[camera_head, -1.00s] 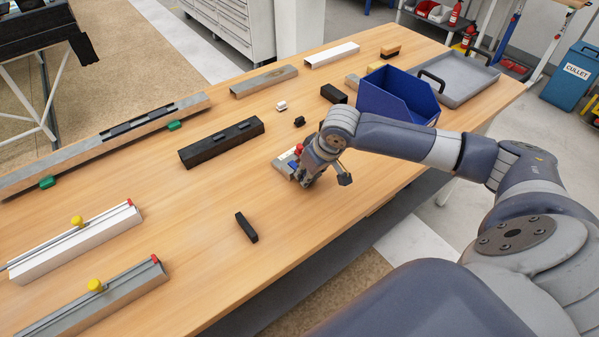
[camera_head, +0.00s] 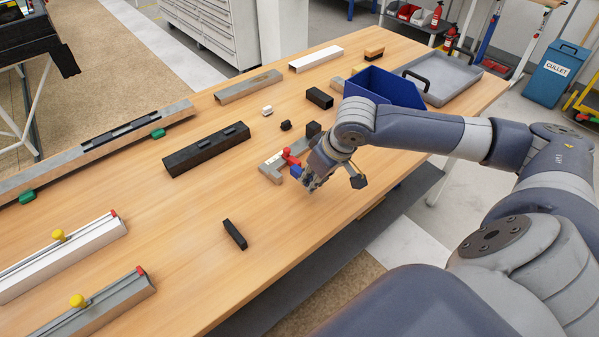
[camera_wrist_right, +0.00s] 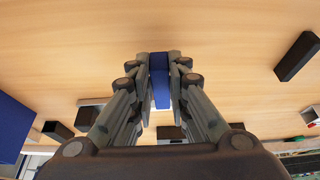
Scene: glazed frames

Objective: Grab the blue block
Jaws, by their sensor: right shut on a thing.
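The blue block (camera_wrist_right: 160,80) is between the two fingers of my right gripper in the right wrist view, with a finger pad against each side. In the head view a small part of the blue block (camera_head: 296,171) shows at the fingertips. My right gripper (camera_head: 305,180) is shut on it, beside the grey fixture with a red knob (camera_head: 271,169). I cannot tell the exact height of the block over the wooden table (camera_head: 180,240). My left gripper is not in view.
A blue bin (camera_head: 385,88) and a grey tray (camera_head: 450,82) stand at the far right of the table. A small black bar (camera_head: 234,234) lies nearer the front. A long black bar (camera_head: 206,150) and clamp rails lie to the left. The table's front edge is close.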

